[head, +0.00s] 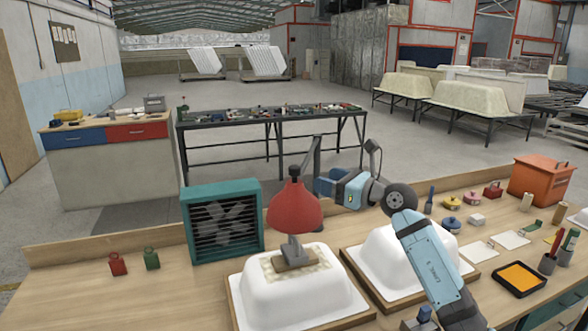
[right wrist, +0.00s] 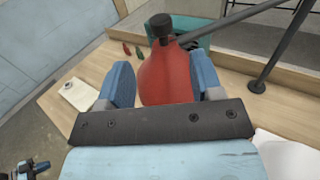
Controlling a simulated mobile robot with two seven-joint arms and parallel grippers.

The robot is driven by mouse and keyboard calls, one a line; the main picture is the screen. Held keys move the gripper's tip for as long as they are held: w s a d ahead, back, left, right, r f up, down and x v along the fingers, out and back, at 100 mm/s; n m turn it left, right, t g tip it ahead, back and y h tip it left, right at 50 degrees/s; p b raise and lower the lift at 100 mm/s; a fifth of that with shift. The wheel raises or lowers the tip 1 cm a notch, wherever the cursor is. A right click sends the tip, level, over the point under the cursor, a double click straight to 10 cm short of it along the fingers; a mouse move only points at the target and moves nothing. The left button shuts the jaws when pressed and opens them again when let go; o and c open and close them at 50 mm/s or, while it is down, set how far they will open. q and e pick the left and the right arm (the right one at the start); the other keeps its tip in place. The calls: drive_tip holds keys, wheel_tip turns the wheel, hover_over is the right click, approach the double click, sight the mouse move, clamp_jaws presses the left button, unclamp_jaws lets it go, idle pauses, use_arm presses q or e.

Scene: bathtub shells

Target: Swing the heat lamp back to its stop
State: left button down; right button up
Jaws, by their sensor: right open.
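The heat lamp has a red shade (head: 293,208) with a dark knob on top and hangs from a dark arm (head: 313,158). It is above the left white tub shell (head: 297,300), over a pale patch with a grey block (head: 294,256). My right gripper (head: 324,184) is open, just right of the shade and near its top. In the right wrist view the red shade (right wrist: 166,80) shows between and beyond the two blue fingers. I cannot tell whether either finger touches it.
A teal fan heater (head: 222,222) stands left of the lamp. Red (head: 118,264) and green (head: 151,258) weights are further left. A second white shell (head: 390,262) sits partly behind my right arm. An orange box (head: 541,181) and small tools crowd the right bench.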

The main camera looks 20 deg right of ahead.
sight(300, 172)
drive_tip(key=p+x, duration=0.1)
drive_tip(key=x, duration=0.9)
drive_tip(key=shift+w+a+f, duration=0.15)
drive_tip(key=shift+w+a, duration=0.05)
drive_tip(key=shift+w, duration=0.05)
clamp_jaws()
